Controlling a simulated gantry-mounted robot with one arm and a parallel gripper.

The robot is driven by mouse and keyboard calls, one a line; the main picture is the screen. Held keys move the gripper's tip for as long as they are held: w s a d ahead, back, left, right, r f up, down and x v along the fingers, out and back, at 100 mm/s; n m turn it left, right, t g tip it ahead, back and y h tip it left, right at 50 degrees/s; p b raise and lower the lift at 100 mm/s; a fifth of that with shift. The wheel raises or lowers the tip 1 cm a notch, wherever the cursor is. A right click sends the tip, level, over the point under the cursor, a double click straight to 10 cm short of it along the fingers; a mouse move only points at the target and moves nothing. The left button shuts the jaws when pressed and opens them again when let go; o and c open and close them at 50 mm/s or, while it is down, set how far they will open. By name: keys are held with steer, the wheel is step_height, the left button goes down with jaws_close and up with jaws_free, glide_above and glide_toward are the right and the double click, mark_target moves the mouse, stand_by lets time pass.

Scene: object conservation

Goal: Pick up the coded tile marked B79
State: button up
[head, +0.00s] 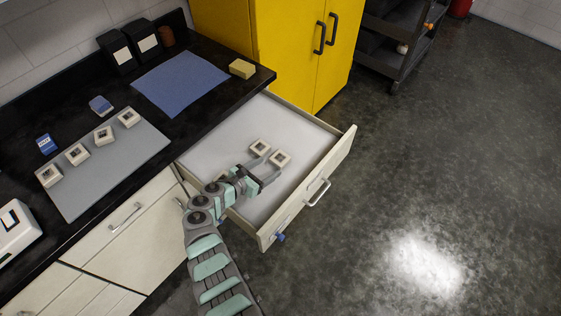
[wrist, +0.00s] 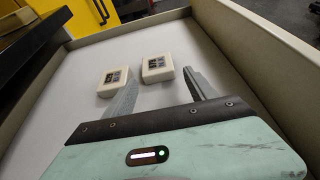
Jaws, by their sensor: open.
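Two cream coded tiles with dark square codes lie in the open drawer (head: 215,150). One tile (head: 259,147) is at the back left of the pair and the other tile (head: 280,159) is at the front right. In the wrist view the left tile (wrist: 115,80) and the right tile (wrist: 157,68) lie just beyond my fingers. I cannot read their markings. My gripper (head: 271,168) is open and empty inside the drawer, close to both tiles. Several more coded tiles, such as one at the right end (head: 127,118), sit on a grey mat (head: 120,157) on the counter.
A blue mat (head: 180,82) and a yellow block (head: 242,68) are on the black counter. The drawer front (head: 310,190) and side walls surround my gripper. A yellow cabinet (head: 265,40) stands behind the drawer.

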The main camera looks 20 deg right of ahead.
mark_target(276, 161)
steer(key=b+x, duration=0.3)
steer(key=x, duration=0.2)
steer(key=shift+w+d+f+b, duration=0.1)
steer(key=shift+w+b, duration=0.15)
steer(key=shift+b, duration=0.15)
steer(key=shift+c, duration=0.5)
steer(key=c, duration=1.2)
